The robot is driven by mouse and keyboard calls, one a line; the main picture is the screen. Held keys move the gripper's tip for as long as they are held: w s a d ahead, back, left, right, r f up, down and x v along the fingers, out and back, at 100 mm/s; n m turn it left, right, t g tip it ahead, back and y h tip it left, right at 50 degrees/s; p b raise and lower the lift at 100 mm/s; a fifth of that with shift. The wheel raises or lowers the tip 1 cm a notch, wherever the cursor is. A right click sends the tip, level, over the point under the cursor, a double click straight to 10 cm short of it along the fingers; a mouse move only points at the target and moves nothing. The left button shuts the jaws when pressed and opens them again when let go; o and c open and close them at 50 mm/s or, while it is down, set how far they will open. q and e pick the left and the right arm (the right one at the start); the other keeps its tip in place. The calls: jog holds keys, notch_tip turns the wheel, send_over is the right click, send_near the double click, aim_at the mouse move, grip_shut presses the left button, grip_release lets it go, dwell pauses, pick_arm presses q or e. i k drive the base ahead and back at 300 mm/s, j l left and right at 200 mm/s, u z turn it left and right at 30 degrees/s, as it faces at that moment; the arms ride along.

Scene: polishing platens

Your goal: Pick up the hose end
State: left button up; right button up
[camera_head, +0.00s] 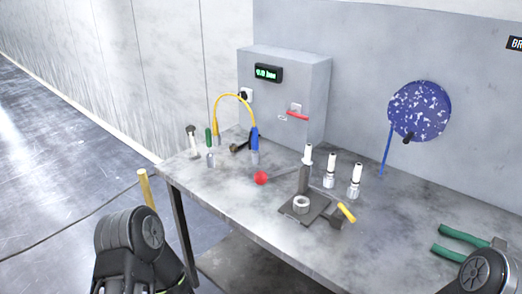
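A thin yellow hose (234,96) arcs above the back left of the table, in front of a grey box. Its right side comes down to a blue upright piece (255,139), and its left side comes down near a green-topped piece (209,138). A blue strip (386,150) hangs from a speckled blue disc (419,110) on the wall. I cannot tell which of these is the hose end. Black rounded parts of my arms show at the lower left and lower right. No gripper fingers are visible, and nothing is seen held.
The grey table (270,222) carries a fixture (303,207) with a red-ball lever (261,178), several white-topped fittings (330,171), a yellow-handled tool (347,212) and green-handled pliers (452,248). The grey box (290,75) has a lit display. The table's front left is clear.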

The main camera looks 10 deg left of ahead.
aim_at(307, 160)
jog(key=i+j, duration=0.75)
jog(key=j, duration=0.25)
jog(key=z, duration=1.25)
